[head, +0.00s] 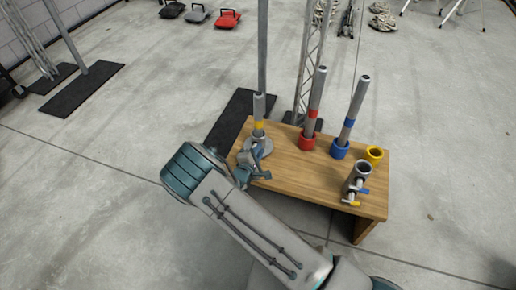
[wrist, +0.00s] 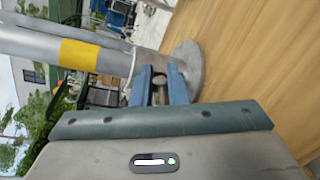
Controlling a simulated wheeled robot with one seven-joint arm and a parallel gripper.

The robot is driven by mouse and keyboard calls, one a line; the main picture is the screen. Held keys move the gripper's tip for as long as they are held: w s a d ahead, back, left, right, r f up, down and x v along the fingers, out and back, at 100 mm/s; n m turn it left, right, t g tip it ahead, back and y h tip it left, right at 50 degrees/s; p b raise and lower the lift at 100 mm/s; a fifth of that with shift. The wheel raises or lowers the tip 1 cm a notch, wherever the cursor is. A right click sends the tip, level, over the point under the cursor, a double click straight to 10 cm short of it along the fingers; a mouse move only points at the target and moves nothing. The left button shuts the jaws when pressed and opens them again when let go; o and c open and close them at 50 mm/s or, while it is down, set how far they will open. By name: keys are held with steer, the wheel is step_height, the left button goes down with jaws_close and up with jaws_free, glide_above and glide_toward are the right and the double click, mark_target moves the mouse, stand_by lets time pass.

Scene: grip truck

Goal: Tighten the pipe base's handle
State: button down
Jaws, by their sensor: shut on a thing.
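The pipe base (head: 264,148) is a grey round plate near the table's left end, with a grey upright pipe (head: 259,108) that has a yellow band. In the wrist view the base plate (wrist: 190,62) shows beyond my fingers, and the yellow-banded pipe (wrist: 60,48) runs off to the left. My gripper (head: 257,162) is at the near side of the base. In the wrist view my gripper (wrist: 160,84) has its two blue fingers on either side of the small handle (wrist: 160,80) and is shut on it. The fingers partly hide the handle.
The wooden table (head: 310,180) also holds a red-collared pipe (head: 314,105), a blue-collared pipe (head: 350,120), a yellow ring (head: 374,155) and a grey clamp piece (head: 358,180) with blue and yellow handles. A lattice truss (head: 308,75) stands behind. Floor at right is clear.

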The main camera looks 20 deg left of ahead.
steer(key=shift+d+f+m+y, duration=0.1)
steer(key=shift+f+m+y, duration=0.1)
steer(key=shift+m, duration=0.45)
steer(key=shift+f+m+y, duration=0.2)
steer(key=shift+m, duration=0.45)
steer(key=c, duration=1.5)
jaws_free()
steer(key=p+v, duration=0.3)
steer(key=v, duration=1.1)
steer(key=shift+p, duration=0.35)
